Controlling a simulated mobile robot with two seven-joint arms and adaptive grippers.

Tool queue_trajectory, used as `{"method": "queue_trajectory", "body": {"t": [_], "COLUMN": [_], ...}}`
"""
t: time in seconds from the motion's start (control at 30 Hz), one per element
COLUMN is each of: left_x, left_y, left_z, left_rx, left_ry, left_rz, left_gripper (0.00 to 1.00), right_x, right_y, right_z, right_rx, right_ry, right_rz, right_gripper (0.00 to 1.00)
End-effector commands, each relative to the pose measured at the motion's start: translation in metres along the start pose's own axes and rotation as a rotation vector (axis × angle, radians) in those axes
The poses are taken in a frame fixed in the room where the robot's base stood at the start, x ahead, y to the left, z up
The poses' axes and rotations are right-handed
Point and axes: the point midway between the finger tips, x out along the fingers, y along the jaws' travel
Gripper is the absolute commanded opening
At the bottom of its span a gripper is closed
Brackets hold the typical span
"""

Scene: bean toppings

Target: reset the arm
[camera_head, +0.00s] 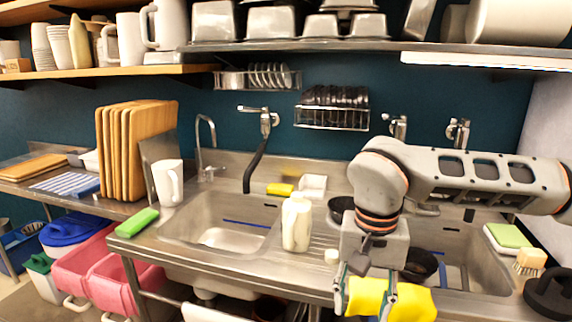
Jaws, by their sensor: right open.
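My right arm (480,178) comes in from the right above the right sink basin and bends down at its wrist. My right gripper (366,294) points down at the front edge of the steel counter, with its two fingers apart. A yellow object (412,302) shows between and beside the fingers; I cannot tell whether they touch it. My left gripper is not in view.
A white bottle (297,222) stands on the counter left of my right gripper. Dark pans (421,265) lie in the right basin, partly hidden by my arm. The left basin (222,225) looks empty. A brush (530,261) is at right. Shelves (330,47) hang above.

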Motion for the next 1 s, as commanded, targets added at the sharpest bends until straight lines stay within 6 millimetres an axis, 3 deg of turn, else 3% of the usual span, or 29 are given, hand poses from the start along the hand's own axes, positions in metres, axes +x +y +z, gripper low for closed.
{"method": "queue_trajectory", "body": {"t": [0.27, 0.53, 0.7, 0.8, 0.9, 1.0], "left_x": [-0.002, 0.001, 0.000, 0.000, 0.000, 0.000], "left_y": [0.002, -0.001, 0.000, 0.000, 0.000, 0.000], "left_z": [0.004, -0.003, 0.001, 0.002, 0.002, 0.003], "left_rx": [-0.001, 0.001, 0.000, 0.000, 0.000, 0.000], "left_ry": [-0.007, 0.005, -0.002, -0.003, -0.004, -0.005], "left_rz": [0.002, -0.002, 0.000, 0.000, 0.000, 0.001], "left_gripper": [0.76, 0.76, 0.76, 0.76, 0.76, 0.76], "right_x": [0.033, 0.040, 0.012, -0.012, -0.037, -0.059], "right_y": [-0.049, -0.114, -0.157, -0.176, -0.192, -0.202], "right_z": [0.060, 0.153, 0.205, 0.221, 0.222, 0.210], "right_rx": [0.037, 0.177, 0.361, 0.494, 0.643, 0.805], "right_ry": [-0.224, -0.619, -0.981, -1.204, -1.436, -1.671], "right_rz": [-0.143, -0.340, -0.463, -0.514, -0.546, -0.558], "right_gripper": [0.45, 0.45, 0.45, 0.45, 0.45, 0.45]}}
